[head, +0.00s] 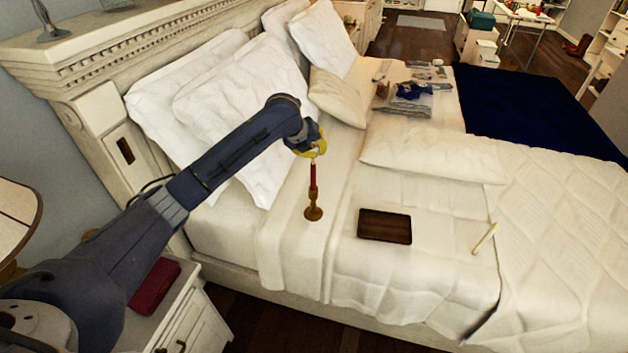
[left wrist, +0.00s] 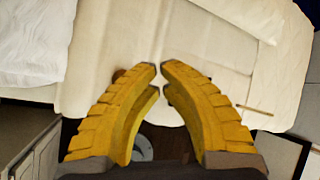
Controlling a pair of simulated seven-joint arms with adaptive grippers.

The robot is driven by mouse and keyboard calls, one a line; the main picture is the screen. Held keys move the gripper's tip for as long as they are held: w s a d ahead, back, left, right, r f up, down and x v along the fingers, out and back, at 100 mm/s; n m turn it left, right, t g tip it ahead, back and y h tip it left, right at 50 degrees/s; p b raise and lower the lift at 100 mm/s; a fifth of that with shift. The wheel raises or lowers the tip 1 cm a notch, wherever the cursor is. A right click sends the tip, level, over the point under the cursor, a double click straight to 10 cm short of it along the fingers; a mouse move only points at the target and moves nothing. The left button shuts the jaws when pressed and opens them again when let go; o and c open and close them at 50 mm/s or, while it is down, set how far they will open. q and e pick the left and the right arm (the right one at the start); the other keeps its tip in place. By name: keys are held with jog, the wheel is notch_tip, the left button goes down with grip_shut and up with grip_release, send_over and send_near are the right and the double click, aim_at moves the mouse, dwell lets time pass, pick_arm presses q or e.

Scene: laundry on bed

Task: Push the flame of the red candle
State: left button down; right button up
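The red candle (head: 313,177) stands upright in a brass candlestick (head: 313,212) on the near left part of the bed. A small pale tip, which may be its flame, shows at its top, just under my left gripper (head: 319,150). I cannot tell whether they touch. In the left wrist view the yellow fingers (left wrist: 160,68) point at the bed with a narrow empty gap between their tips. A small brown patch (left wrist: 118,74) shows beside one finger; I cannot tell what it is. My right gripper is not in view.
A brown wooden tray (head: 384,226) lies right of the candlestick, and a pale stick (head: 485,238) lies farther right. White pillows (head: 245,95) lean on the headboard. Folded clothes (head: 412,92) lie at the back. A nightstand (head: 190,305) stands at the lower left.

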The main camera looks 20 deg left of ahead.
pick_arm(q)
jog(key=shift+f, duration=0.55)
dwell(0.4)
jog(key=shift+r, duration=0.4)
dwell(0.3)
notch_tip(320, 180, up, 6)
dwell(0.7)
